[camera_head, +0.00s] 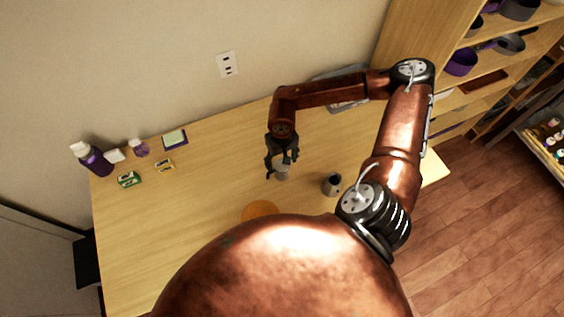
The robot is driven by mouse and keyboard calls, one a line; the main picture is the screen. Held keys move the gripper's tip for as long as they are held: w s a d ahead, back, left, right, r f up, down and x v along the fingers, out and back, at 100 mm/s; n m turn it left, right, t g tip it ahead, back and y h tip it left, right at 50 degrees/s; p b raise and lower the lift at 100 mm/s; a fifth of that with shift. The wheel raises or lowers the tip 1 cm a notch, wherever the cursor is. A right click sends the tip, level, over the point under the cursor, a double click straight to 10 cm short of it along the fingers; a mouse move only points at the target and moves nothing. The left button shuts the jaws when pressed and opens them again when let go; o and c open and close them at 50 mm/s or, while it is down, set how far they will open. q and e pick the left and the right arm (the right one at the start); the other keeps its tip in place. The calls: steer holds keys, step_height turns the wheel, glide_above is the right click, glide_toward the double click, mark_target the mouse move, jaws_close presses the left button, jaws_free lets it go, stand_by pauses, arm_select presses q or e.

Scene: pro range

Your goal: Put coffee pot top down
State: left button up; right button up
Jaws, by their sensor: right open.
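My right gripper (281,167) points down over the middle of the wooden table, its jaws open. A small grey metallic piece (283,174), which looks like the coffee pot top, is at its fingertips. It looks upright; I cannot tell whether it touches the table or the fingers. A second grey metal vessel (332,184) with a dark opening, perhaps the lower part of the pot, stands on the table to the right, apart from the gripper. My left gripper is not in view.
An orange round thing (261,209) lies nearer, partly hidden by my body. A purple bottle (93,158), a green box (129,179) and other small items stand at the table's left end. A grey tray-like thing (349,106) lies behind my arm. Shelves (420,35) stand at right. The table's left-middle is clear.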

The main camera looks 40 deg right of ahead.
step_height(320, 180, up, 11)
steer(key=shift+r, duration=0.15)
stand_by(0.4)
